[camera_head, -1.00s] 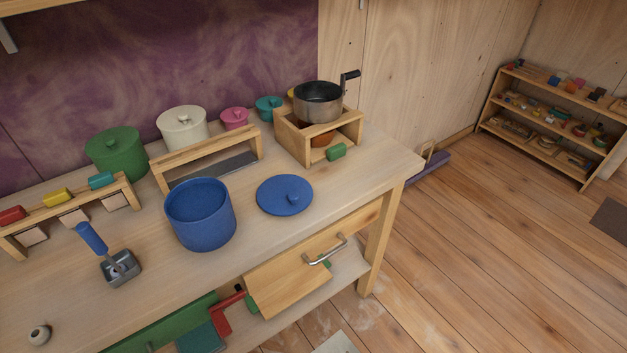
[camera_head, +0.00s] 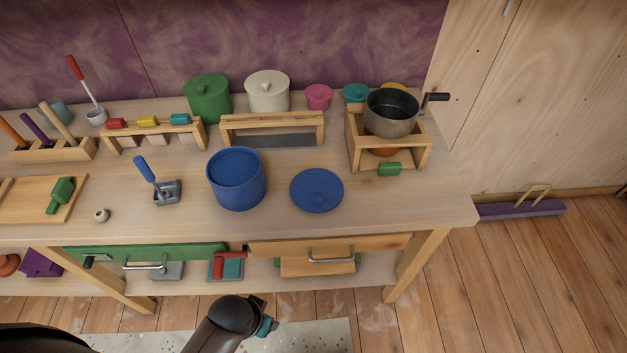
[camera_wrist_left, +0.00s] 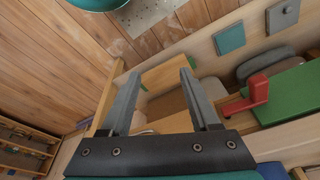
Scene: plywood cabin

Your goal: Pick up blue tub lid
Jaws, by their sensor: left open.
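The lid cannot be made out in that view. My right gripper is in neither view.
A wooden box stove (camera_head: 355,150) carrying a grey pan (camera_head: 391,112) stands behind and right of the lid. A low wooden rack (camera_head: 272,128) stands behind the tub. A drawer (camera_head: 330,250) with a metal handle lies below the worktop. Worktop right of the lid is clear.

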